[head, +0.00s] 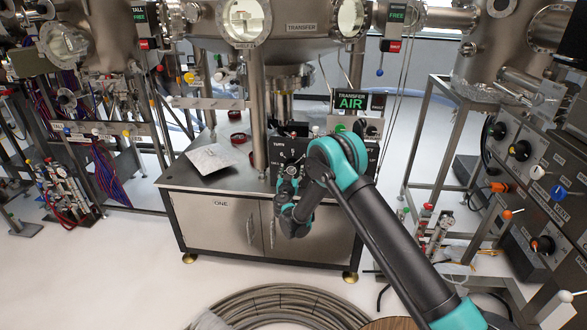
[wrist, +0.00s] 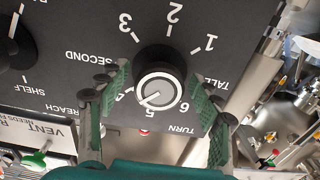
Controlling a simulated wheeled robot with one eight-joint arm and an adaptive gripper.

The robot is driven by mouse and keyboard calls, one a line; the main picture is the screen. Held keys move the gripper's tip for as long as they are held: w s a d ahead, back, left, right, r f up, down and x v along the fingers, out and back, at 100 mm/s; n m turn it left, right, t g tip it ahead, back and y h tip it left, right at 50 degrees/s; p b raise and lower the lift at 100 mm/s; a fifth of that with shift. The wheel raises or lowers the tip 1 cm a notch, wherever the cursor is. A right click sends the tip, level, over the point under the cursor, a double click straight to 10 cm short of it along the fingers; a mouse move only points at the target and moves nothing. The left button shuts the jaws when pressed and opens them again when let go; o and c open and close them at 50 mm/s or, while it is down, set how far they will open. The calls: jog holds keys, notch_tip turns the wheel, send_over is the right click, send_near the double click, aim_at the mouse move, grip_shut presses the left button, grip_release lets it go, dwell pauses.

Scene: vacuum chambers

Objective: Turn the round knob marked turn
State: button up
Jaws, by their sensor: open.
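The round knob (wrist: 160,88) is black with a pale cap and sits on a dark panel (wrist: 75,65) above the upside-down word TURN in the wrist view. Numbers ring it; its white pointer line aims down-left, towards the 5. My gripper (wrist: 158,78) is open, with one green-padded finger on each side of the knob. I cannot tell whether either pad touches it. The left finger covers part of the dial marks. In the head view, my gripper (head: 288,172) is at the panel's left part, under the TURN label, and mostly hides the knob.
Another black knob (wrist: 15,48) is at the wrist view's left, above a white VENT plate (wrist: 35,128) with a green-tipped lever (wrist: 35,160). The panel stands on a metal cabinet (head: 225,228) with a paper (head: 212,157) on top. Coiled hose (head: 275,305) lies on the floor in front.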

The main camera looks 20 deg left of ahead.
jog(key=c, duration=1.2)
jog(key=shift+n, duration=0.3)
jog(key=n, duration=0.3)
jog(key=shift+n, duration=2.5)
jog(key=o, duration=1.2)
